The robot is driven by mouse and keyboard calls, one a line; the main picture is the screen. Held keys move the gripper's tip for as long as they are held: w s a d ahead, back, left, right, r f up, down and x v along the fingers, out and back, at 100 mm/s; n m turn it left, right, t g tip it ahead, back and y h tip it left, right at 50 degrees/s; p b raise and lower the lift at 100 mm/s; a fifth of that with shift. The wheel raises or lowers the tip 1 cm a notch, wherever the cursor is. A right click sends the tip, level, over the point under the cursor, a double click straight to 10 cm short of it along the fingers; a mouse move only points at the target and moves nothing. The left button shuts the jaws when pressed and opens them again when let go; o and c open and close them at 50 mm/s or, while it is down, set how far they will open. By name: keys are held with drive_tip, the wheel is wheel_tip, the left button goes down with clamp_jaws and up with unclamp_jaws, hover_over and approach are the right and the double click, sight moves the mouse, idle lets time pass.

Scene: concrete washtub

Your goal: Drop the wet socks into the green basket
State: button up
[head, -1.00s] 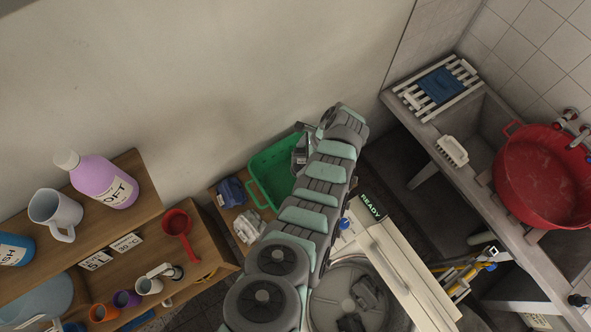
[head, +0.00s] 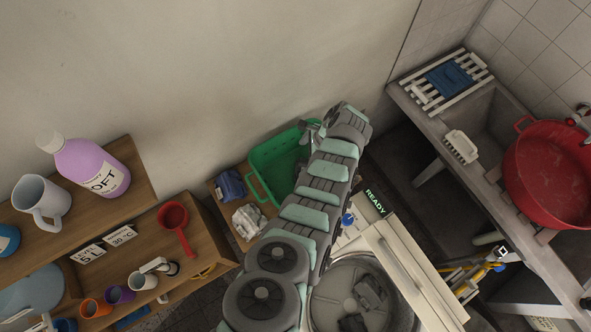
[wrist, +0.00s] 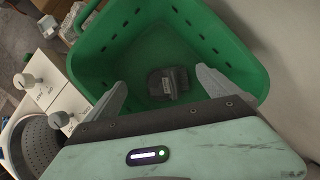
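The green basket (head: 268,158) stands by the wall on a wooden surface, partly behind my arm; it also fills much of the wrist view (wrist: 92,62). A dark grey sock (wrist: 168,83) lies bunched on the basket's floor. My gripper (wrist: 160,82) is over the basket, its two fingers spread wide with nothing between them. In the head view, my gripper (head: 312,130) is mostly hidden by my arm at the basket's far right side. Two dark, crumpled pieces that look like socks lie in the round washer drum (head: 370,292) (head: 352,322).
A blue folded cloth (head: 230,185) and a pale crumpled cloth (head: 248,220) lie left of the basket. The white machine's top with its READY display (head: 375,201) is to the right. Shelves with a purple bottle (head: 92,168) are left; a red tub (head: 548,175) is far right.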

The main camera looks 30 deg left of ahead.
drive_tip(key=b+v, duration=0.1)
drive_tip(key=v, duration=0.9)
drive_tip(key=shift+r, duration=0.4)
drive_tip(key=shift+d, duration=0.1)
